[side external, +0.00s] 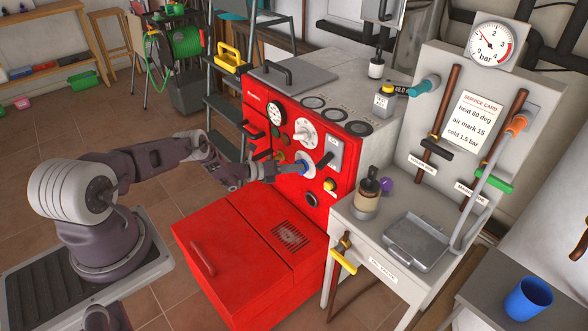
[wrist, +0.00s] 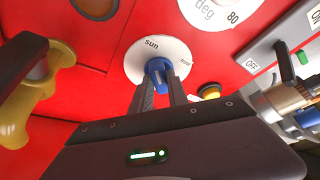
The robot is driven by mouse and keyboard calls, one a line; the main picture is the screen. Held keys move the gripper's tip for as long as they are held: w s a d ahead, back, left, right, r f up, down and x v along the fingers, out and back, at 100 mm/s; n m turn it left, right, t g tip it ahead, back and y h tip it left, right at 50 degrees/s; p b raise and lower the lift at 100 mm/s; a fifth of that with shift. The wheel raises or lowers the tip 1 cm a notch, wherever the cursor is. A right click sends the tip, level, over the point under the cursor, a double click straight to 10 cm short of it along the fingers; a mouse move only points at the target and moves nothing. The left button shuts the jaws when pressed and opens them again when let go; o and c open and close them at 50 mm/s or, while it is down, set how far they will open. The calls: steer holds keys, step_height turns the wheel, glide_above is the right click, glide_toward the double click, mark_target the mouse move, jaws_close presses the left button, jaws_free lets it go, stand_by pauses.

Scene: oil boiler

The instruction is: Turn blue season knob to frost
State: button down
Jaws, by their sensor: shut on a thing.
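The blue season knob (wrist: 158,74) sits at the centre of a white round dial (wrist: 142,62) on the red boiler front. The lower part of the dial is hidden behind the fingers. In the side view the knob (side external: 305,168) shows at the end of my gripper (side external: 290,170), in front of the red boiler.
Around the dial are a white temperature dial (side external: 305,133), a yellow button (side external: 330,184) and a grey on/off switch panel (side external: 331,153). A yellow handle (wrist: 35,95) is close on the left in the wrist view. The red lower casing (side external: 235,235) juts out below my gripper.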

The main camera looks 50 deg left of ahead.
steer(key=shift+d+m+y, duration=0.2)
steer(key=shift+m+y, duration=1.15)
steer(key=shift+m, duration=0.7)
steer(key=shift+d+m+y, duration=0.15)
steer(key=shift+m+y, duration=1.15)
steer(key=shift+m, duration=0.7)
steer(key=shift+d+m+y, duration=0.2)
steer(key=shift+m+y, duration=1.15)
steer(key=shift+m, duration=0.7)
steer(key=c, duration=1.3)
jaws_free()
